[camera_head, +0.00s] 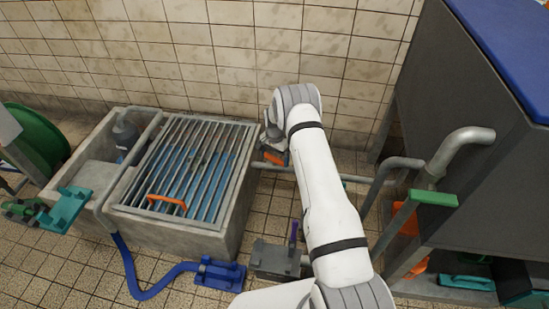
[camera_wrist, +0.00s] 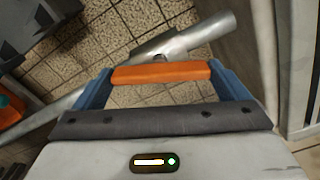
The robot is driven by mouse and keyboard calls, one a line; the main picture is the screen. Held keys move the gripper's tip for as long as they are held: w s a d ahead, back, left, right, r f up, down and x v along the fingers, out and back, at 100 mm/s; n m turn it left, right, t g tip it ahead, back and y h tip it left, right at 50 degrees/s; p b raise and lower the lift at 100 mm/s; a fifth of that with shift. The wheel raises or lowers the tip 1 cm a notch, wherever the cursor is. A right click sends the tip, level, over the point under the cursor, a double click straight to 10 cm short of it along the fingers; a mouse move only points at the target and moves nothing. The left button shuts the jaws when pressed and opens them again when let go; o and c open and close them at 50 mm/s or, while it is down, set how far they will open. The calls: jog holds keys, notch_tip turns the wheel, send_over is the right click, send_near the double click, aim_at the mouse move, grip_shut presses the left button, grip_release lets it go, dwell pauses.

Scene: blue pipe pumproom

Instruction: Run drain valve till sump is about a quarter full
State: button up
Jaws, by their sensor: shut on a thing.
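The sump (camera_head: 240,195) is a concrete basin at the left in the head view, under a metal grate (camera_head: 200,150). Blue water (camera_head: 187,182) shows between the bars; its depth is hard to judge. My gripper (camera_head: 272,150) is right of the basin, low by the tiled wall. In the wrist view my gripper (camera_wrist: 160,85) is shut on an orange valve handle (camera_wrist: 160,71), which lies crosswise between its blue fingers. The handle also shows in the head view (camera_head: 276,158). A grey drain pipe (camera_wrist: 195,38) passes just beyond it. The valve body is mostly hidden.
An orange handle (camera_head: 166,202) is on the grate. A blue hose (camera_head: 150,292) runs across the floor to a blue fitting (camera_head: 220,273). A grey box with a purple lever (camera_head: 294,234) stands near my arm. A dark cabinet (camera_head: 480,130) fills the right side.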

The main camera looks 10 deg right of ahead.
aim_at(274, 157)
jog(key=m, duration=0.3)
jog(key=shift+m+b, duration=0.4)
jog(key=m, duration=0.3)
jog(key=shift+m+b, duration=0.3)
jog(key=m, duration=0.5)
jog(key=shift+r+m, duration=0.1)
jog(key=shift+m, duration=0.3)
jog(key=shift+m+b, duration=0.3)
jog(key=o, duration=0.6)
jog(key=shift+r+p, duration=1.35)
jog(key=shift+r, duration=2.5)
